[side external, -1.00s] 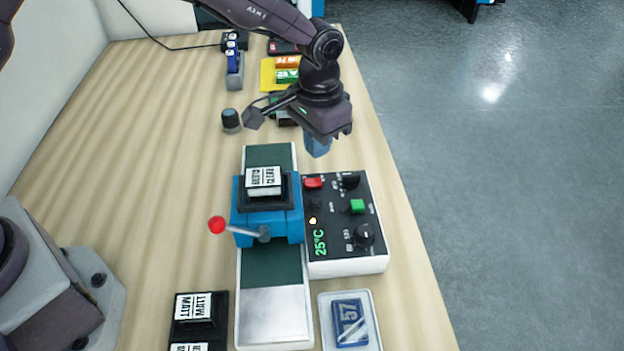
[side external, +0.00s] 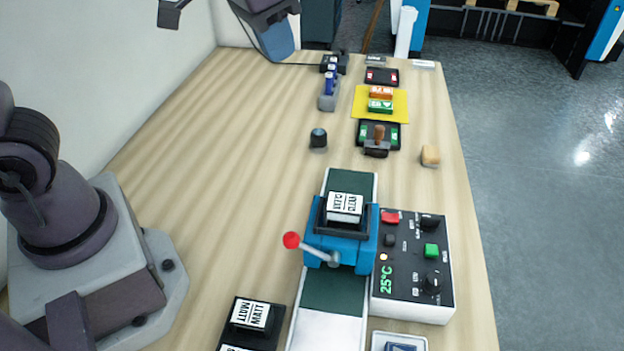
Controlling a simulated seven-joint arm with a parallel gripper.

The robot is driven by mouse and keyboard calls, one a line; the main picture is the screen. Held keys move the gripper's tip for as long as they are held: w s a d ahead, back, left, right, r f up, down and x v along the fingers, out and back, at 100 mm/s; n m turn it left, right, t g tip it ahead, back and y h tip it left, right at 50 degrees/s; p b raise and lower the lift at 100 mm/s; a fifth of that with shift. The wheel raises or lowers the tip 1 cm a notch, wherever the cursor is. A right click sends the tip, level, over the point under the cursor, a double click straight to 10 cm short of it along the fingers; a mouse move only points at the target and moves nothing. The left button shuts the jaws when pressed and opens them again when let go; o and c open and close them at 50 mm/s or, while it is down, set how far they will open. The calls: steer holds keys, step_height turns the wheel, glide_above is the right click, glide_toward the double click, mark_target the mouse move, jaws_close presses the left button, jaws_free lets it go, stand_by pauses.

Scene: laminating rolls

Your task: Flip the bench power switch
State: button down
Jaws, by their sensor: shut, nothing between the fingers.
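The control panel (side external: 412,300) lies on the bench to the right of the blue roll unit. It carries a red switch (side external: 390,217), a green button (side external: 431,250), a small dark button (side external: 389,240) and dark knobs. A small orange light glows above a green 25°C readout (side external: 386,281). The labels are too small to read, so I cannot tell which control is the bench power switch. My gripper (side external: 281,42) is at the top edge, partly cut off, high above the far bench and well away from the panel. Its blue fingers look shut and empty.
The blue roll unit (side external: 327,249) has a red-knobbed lever (side external: 291,240) sticking out left. The left middle bench is clear.

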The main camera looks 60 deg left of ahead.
steer(key=s+a+n+t, duration=0.1)
steer(key=s+a, duration=0.3)
steer(key=s, duration=0.8)
steer(key=shift+s+a+r+t+y, duration=0.2)
steer(key=shift+t+y, duration=0.1)
steer(key=shift+t, duration=0.2)
steer(key=w+d+f+n+g, duration=0.2)
steer(key=w+d+f+n, duration=0.1)
steer(key=w, duration=0.5)
steer(key=w+d+f+n+g, duration=0.1)
steer(key=w+d+f+n, duration=0.2)
steer(key=w+d+f, duration=0.3)
steer(key=w+d+f+n+g, duration=0.2)
steer(key=w+d+f, duration=0.3)
steer(key=w+d, duration=0.3)
steer(key=w+n, duration=0.1)
steer(key=w, duration=0.3)
steer(key=shift+w+g, duration=0.25)
steer(key=shift+g, duration=0.05)
